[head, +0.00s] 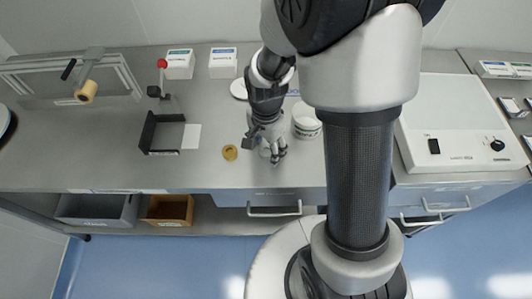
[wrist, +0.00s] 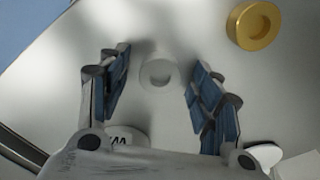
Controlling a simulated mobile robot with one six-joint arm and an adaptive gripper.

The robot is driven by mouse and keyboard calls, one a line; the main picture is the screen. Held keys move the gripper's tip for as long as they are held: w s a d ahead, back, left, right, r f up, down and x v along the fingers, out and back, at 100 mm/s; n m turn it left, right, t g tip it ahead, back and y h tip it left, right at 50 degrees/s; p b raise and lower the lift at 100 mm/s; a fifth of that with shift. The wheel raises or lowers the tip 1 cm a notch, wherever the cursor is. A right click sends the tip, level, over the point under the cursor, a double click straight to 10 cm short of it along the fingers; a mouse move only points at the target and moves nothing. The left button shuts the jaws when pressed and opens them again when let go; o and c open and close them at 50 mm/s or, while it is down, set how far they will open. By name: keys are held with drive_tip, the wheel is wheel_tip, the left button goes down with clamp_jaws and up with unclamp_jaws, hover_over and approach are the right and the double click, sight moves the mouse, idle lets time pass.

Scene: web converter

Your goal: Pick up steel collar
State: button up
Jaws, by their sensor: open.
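The steel collar (wrist: 159,75) is a small pale grey ring lying flat on the bench in the wrist view. It sits between and just beyond the two open blue-padded fingers of my gripper (wrist: 160,90), and neither finger seems to touch it. My gripper also shows in the head view (head: 272,152), pointing down over the bench. There the collar cannot be made out, as the gripper covers that spot.
A brass collar (wrist: 254,25) lies near; it also shows in the head view (head: 230,152), left of my gripper. A white tub (head: 306,121) stands close on the right. A black open box (head: 162,134) is further left. The bench's front edge is near.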

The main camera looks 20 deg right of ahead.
drive_tip(key=shift+r, duration=0.1)
drive_tip(key=shift+c, duration=0.3)
drive_tip(key=c, duration=1.3)
drive_tip(key=shift+o, duration=0.2)
